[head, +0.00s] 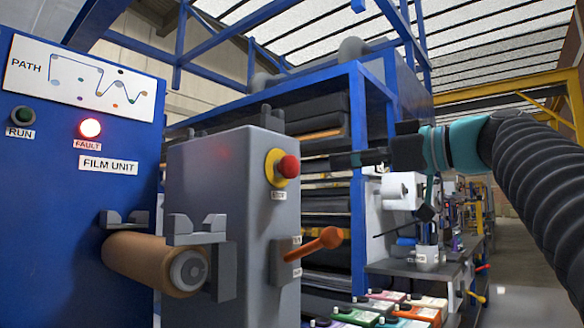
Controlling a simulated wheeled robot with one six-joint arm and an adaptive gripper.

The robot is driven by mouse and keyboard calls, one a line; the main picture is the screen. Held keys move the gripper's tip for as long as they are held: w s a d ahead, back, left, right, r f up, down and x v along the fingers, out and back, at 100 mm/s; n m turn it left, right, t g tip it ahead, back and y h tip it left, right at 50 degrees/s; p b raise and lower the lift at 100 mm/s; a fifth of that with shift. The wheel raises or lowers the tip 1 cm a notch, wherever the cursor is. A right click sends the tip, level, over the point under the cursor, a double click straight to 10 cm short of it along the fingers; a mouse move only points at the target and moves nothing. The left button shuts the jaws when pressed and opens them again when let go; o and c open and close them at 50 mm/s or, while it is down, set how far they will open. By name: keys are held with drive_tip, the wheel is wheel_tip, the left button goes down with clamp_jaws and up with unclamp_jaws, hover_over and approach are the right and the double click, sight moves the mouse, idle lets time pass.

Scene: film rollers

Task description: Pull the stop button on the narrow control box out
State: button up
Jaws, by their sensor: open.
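The narrow grey control box (215,180) stands in front of the blue film unit. The red stop button (288,166) with its yellow collar (273,168) sits high on the box's right-hand face and sticks out to the right. A small label is below it. My gripper (333,162) comes in from the right at about the button's height, pointing at it. It is open, seen nearly side-on, with its dark fingers hard to separate from the dark rollers behind. A gap shows between the fingertips and the button.
An orange lever (315,244) juts right from the box, below the button. A brown film roll (150,262) lies on brackets to the left. The blue panel (75,200) has a lit red FAULT lamp (90,128). A blue rack (357,190) and a bench (455,255) stand behind.

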sight(294, 166)
drive_tip(key=p+x, duration=0.2)
drive_tip(key=x, duration=1.1)
drive_tip(key=shift+a+p, duration=0.15)
drive_tip(key=shift+p, duration=0.15)
